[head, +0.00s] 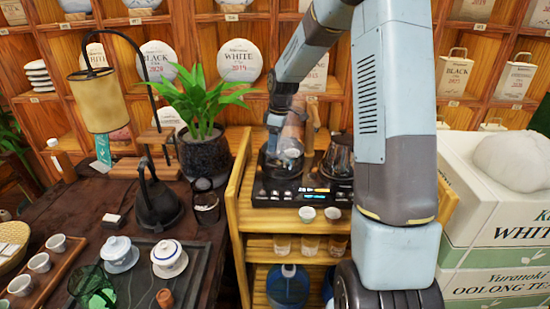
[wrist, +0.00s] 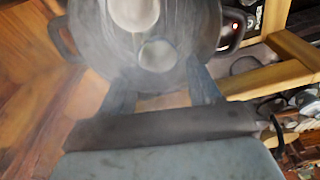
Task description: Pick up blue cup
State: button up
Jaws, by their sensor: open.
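I cannot single out a plainly blue cup. Two small pale cups (head: 308,214) and (head: 332,213) stand on the front of the wooden stand. Small white cups (head: 39,262) stand in a row on a tray at the far left. Two lidded white cups with blue marks (head: 120,254) and (head: 169,258) stand on the dark tea tray. My gripper (wrist: 160,76) is open in the wrist view. Its fingers reach against or over a grey, see-through round vessel (wrist: 195,35) with pale round shapes in it. In the head view my arm's end is over the black stove; its fingers are unclear.
The wooden stand (head: 238,190) carries a black stove (head: 275,192) and a dark glass pot (head: 338,157) close beside my arm's end. A black iron kettle (head: 157,203) and a potted plant (head: 207,155) stand left. White boxes (head: 500,215) stack at right.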

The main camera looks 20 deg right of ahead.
notch_tip(320, 180, down, 5)
jog(key=shift+w+a+r, duration=0.1)
jog(key=shift+w+r, duration=0.05)
jog(key=c, duration=0.7)
jog(key=shift+r, duration=0.15)
